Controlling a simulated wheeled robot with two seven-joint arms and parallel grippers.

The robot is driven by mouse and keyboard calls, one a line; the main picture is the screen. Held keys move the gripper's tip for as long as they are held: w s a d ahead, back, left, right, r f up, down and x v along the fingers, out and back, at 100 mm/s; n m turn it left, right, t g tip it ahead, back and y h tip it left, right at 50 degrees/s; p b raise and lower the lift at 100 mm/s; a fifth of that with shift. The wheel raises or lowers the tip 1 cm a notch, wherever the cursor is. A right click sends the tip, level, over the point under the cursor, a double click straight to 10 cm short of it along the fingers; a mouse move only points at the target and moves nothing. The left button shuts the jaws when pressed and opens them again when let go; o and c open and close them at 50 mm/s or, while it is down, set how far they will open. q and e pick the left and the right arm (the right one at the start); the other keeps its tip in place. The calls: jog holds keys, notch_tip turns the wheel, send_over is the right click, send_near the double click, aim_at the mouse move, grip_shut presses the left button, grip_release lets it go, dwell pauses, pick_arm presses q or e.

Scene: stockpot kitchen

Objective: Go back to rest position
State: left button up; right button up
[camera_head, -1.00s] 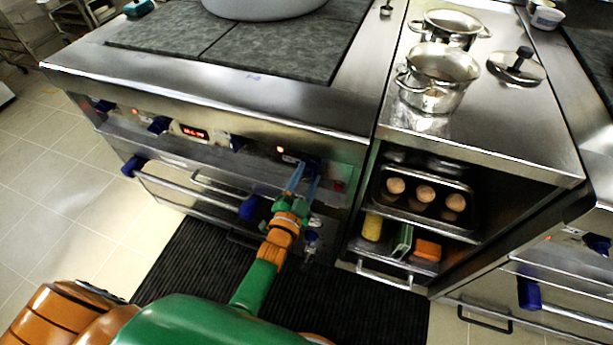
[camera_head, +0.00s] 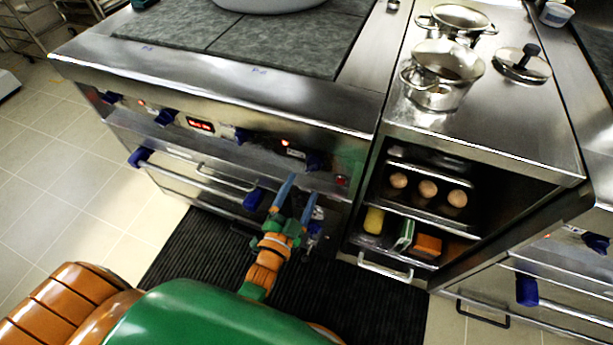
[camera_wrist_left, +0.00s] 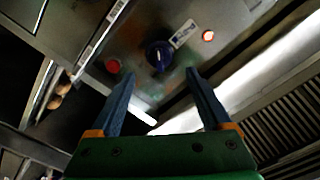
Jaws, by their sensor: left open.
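My left gripper (camera_head: 296,197) is in front of the stove's front panel, below its rightmost blue knob (camera_head: 315,161). Its two blue fingers are apart with nothing between them. In the left wrist view the open fingers (camera_wrist_left: 160,92) point at the panel, and the blue knob (camera_wrist_left: 158,57) shows beyond the tips, apart from them. A lit red light (camera_wrist_left: 208,36) and a red button (camera_wrist_left: 113,66) flank the knob. My right gripper is not in view.
The stove (camera_head: 230,85) carries a large pot (camera_head: 258,4). Two steel pots (camera_head: 442,88) and a lid (camera_head: 522,64) stand on the right counter. Below, an open shelf holds eggs (camera_head: 428,188) and sponges. A dark mat (camera_head: 350,305) covers the floor.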

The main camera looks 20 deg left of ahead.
pick_arm(q)
jog(key=shift+s, duration=0.1)
dwell(0.3)
jog(key=s+f+n+g+p, duration=0.4)
jog(key=s+f+g+p, duration=0.55)
jog(key=s+f, duration=0.7)
jog(key=s+a+f+n+g, duration=0.1)
jog(key=s+a+g, duration=0.1)
jog(key=s, duration=0.6)
jog(key=s+a+f+n+g, duration=0.1)
jog(key=s+a+g, duration=0.2)
jog(key=s+g, duration=0.2)
jog(key=s, duration=0.2)
jog(key=shift+s+f+y+p, duration=0.25)
jog(key=shift+s+y+p, duration=0.05)
jog(key=shift+s+p, duration=0.1)
